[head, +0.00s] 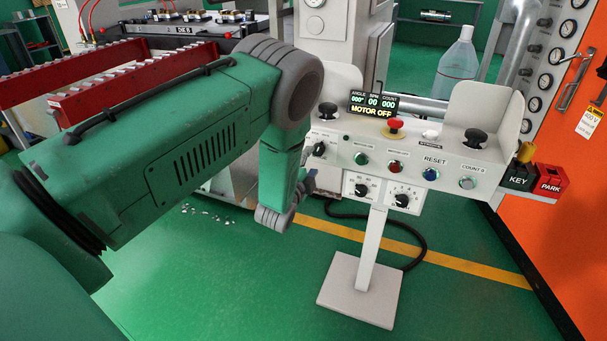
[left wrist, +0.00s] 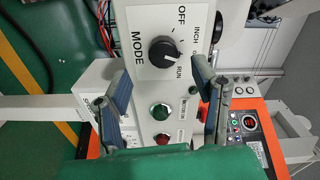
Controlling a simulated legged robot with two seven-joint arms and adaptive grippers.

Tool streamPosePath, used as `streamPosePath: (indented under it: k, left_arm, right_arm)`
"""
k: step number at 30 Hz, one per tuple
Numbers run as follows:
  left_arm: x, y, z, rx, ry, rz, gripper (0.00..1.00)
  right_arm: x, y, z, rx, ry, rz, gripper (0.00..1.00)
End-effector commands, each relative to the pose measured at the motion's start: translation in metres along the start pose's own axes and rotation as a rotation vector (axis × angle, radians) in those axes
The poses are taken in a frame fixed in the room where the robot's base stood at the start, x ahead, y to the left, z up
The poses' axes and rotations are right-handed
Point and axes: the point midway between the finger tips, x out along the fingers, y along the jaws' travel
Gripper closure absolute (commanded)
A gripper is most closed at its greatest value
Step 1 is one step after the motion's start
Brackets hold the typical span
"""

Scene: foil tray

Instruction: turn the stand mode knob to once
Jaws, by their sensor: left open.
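The control stand (head: 400,148) stands ahead of me. Its black mode knob (head: 319,149) shows at the panel's left edge, beside my left gripper. In the left wrist view the mode knob (left wrist: 163,52) sits on a white plate marked OFF, INCH and RUN, with another label partly hidden by a finger. I cannot tell for certain which mark its pointer faces. My left gripper (left wrist: 160,72) is open, its two fingers to either side of the knob in the picture and apart from it. It also shows in the head view (head: 303,188). My right gripper is not in view.
The display (head: 373,105) reads MOTOR OFF. Two dials (head: 402,200) sit below. A clear bottle (head: 458,65) stands behind. Green floor is free in front.

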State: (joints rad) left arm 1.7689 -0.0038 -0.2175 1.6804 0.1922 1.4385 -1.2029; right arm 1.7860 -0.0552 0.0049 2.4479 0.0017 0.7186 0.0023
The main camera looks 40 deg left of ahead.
Motion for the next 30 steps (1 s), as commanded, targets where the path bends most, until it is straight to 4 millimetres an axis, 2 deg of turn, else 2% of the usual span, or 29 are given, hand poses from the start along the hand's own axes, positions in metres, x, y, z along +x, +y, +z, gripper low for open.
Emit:
streamPosePath:
  k: [1, 6, 12, 30]
  left_arm:
    - [-0.012, 0.001, -0.001, 0.002, 0.001, 0.004, 0.47]
    - [-0.045, 0.002, 0.0, 0.002, 0.0, 0.005, 0.47]
    - [-0.066, 0.002, 0.0, 0.0, 0.0, 0.003, 0.47]
    - [-0.07, 0.002, 0.0, 0.0, 0.0, 0.003, 0.47]
  right_arm:
    - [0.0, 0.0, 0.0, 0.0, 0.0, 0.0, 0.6]
    - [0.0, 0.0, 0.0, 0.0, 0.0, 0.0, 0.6]
    - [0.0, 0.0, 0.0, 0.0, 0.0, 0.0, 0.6]
    - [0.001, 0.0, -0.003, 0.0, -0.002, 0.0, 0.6]
